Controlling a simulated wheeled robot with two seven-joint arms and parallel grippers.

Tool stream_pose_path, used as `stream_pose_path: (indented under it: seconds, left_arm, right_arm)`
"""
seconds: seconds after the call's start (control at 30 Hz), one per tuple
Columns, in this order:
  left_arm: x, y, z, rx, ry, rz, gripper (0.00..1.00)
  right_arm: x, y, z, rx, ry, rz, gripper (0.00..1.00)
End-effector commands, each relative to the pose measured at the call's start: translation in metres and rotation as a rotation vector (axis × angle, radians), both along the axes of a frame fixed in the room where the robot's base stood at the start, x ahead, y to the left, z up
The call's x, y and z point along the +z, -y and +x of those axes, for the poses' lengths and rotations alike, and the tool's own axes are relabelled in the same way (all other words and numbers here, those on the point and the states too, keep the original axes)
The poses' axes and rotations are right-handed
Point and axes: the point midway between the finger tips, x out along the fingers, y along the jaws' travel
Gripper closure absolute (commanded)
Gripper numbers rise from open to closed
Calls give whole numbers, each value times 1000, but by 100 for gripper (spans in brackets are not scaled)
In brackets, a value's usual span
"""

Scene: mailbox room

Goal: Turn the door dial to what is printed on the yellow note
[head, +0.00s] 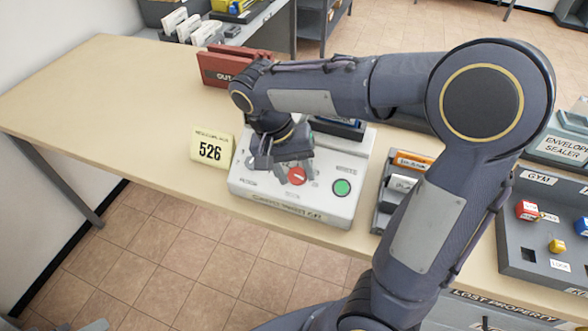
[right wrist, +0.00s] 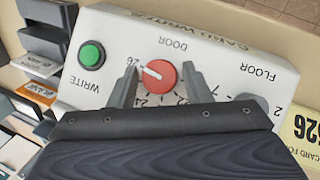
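The yellow note (head: 210,149) stands at the left of the card writer (head: 290,205) and reads 526 in large black print. The red DOOR dial (head: 297,175) is on the writer's top; it also shows in the right wrist view (right wrist: 159,75). Its white pointer points left and slightly up in that view, towards a printed 26. My right gripper (right wrist: 162,80) is open, with one finger on each side of the red dial and a small gap to it. In the head view my right gripper (head: 283,160) partly covers the dial's surroundings.
A green WRITE button (head: 341,187) is beside the dial. The FLOOR dial (right wrist: 252,103) is on its other side, partly hidden by my gripper. A red OUT holder (head: 220,68) stands behind, and a card rack (head: 385,205) on the right. The table's left part is clear.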

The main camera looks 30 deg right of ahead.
Motion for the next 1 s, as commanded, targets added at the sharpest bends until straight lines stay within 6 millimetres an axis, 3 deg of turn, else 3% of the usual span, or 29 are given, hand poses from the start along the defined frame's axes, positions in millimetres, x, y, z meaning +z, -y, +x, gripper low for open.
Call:
stream_pose_path:
  seconds: [0.27,0.7,1.0]
  left_arm:
    - [2,0,0,0,0,0,64]
    - [9,0,0,0,0,0,64]
    - [9,0,0,0,0,0,64]
  right_arm:
    - [9,-2,2,2,3,0,56]
    - [71,-17,12,0,1,0,56]
    - [75,-18,12,1,0,0,56]
